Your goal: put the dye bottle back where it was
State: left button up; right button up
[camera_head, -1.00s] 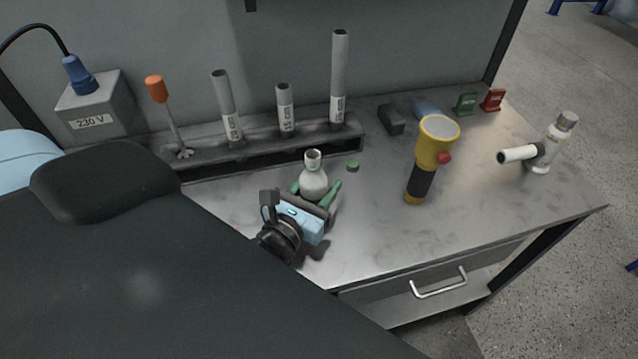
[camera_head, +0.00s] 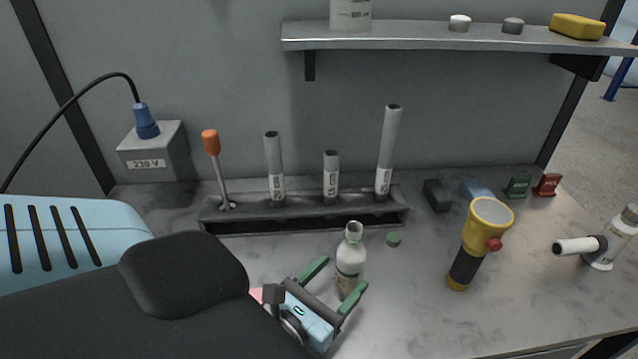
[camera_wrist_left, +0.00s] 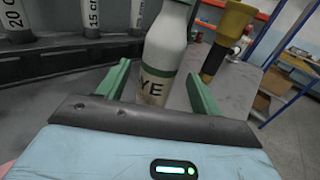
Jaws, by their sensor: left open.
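The dye bottle (camera_head: 350,258), white with a green band and an open mouth, stands upright on the grey bench. In the left wrist view the bottle (camera_wrist_left: 166,55) shows part of its label, "YE", and its top is cut off. My left gripper (camera_head: 337,280) is open, with one green finger on each side of the bottle's lower part. In the left wrist view the fingers (camera_wrist_left: 158,72) look apart from the bottle. The bottle's foot is hidden behind the gripper body. My right gripper is not in view.
A green cap (camera_head: 393,239) lies right of the bottle. A rack (camera_head: 235,226) with grey tubes stands behind. A yellow flashlight (camera_head: 478,240) stands to the right. A shelf (camera_head: 420,39) holds a jar, two small caps and a yellow sponge. A pink item (camera_head: 257,295) is mostly hidden.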

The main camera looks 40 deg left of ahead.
pick_arm(q)
jog(key=s, duration=0.4)
jog(key=shift+s+d, duration=0.15)
jog(key=shift+s, duration=0.2)
jog(key=shift+s+d, duration=0.1)
jog(key=shift+s, duration=0.5)
